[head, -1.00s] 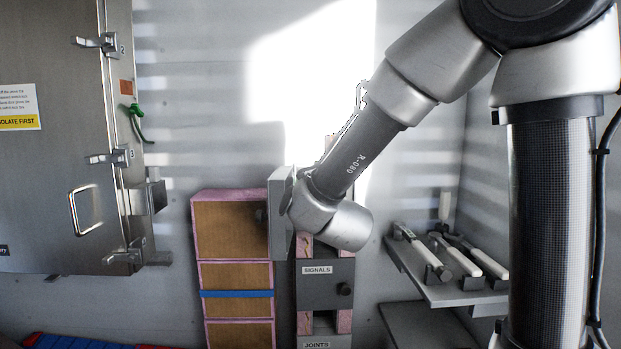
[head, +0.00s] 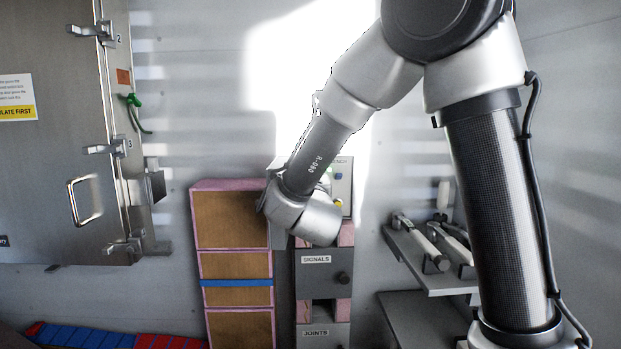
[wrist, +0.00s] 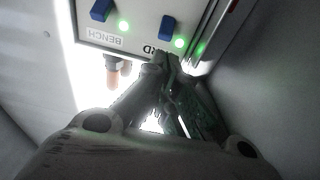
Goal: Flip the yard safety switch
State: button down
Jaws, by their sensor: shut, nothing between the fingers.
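The switch panel (wrist: 140,15) fills the top of the wrist view. It carries two blue switches, each beside a lit green lamp. One blue switch (wrist: 101,10) is by the label BENCH. The other, the yard switch (wrist: 167,27), is by a label partly covered so that only "RD" reads. My gripper (wrist: 165,68) is shut and empty, its fingertips just below that label and close to the panel; I cannot tell whether they touch. In the head view part of the switch box (head: 342,183) shows behind my arm, which hides the gripper there.
Under the box is a grey SIGNALS drawer (head: 322,272). Left of it stands a pink-edged brown cabinet (head: 232,222). A shelf (head: 440,283) with white-handled tools is at the right. A metal enclosure (head: 50,150) with latches and a green lever stands at the far left.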

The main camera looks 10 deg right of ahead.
jog(key=shift+x, duration=2.5)
jog(key=shift+f, duration=0.2)
